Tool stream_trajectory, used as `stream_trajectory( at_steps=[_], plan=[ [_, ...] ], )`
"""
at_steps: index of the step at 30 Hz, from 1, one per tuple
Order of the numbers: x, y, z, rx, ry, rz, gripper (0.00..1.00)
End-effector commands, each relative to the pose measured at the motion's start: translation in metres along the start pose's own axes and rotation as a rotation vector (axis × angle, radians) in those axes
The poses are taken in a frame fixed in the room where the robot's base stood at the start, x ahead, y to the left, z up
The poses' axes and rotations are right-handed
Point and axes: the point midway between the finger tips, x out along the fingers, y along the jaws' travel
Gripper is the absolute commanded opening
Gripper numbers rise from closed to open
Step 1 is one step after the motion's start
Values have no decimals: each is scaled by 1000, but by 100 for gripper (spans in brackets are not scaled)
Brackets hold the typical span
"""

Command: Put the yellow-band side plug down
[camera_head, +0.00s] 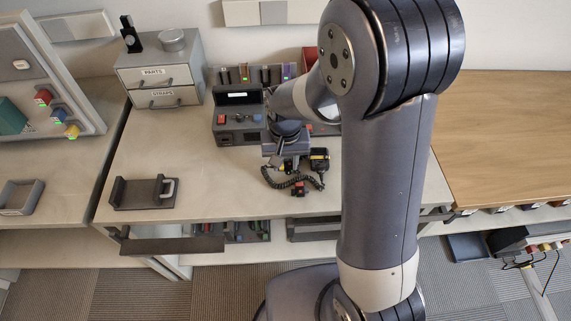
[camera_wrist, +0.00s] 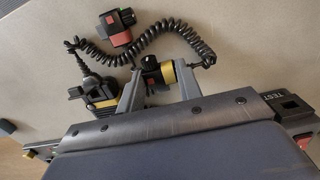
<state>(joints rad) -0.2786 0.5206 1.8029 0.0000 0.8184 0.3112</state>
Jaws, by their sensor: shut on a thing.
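The yellow-band side plug (camera_wrist: 167,73) is a small dark piece with a yellow ring and a red part, seen in the wrist view. My gripper (camera_wrist: 161,76) is shut on it, one finger on each side. In the head view my gripper (camera_head: 287,160) is low over the pale bench, in front of the grey radio station; whether the plug touches the bench I cannot tell. A black coiled cord (camera_wrist: 150,33) curves beyond the fingers. A black-and-red plug (camera_wrist: 120,30) lies beside the cord. A black piece with yellow bands (camera_wrist: 97,92) lies left of the fingers.
The grey station with a display (camera_head: 238,97) stands behind my gripper. A drawer box (camera_head: 160,75) is at the back left, and a dark cradle (camera_head: 142,192) at the front left. The bench between cradle and gripper is clear. A block marked TEST (camera_wrist: 286,103) shows at right.

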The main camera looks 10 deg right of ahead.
Motion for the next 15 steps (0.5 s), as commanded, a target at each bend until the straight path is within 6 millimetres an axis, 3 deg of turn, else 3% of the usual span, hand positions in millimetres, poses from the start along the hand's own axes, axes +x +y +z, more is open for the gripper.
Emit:
stream_trajectory(
  at_steps=[5, 15],
  plan=[
    [23, 0, 1, 0, -3, 1, 15],
    [26, 0, 0, 0, 0, 0, 15]
  ],
)
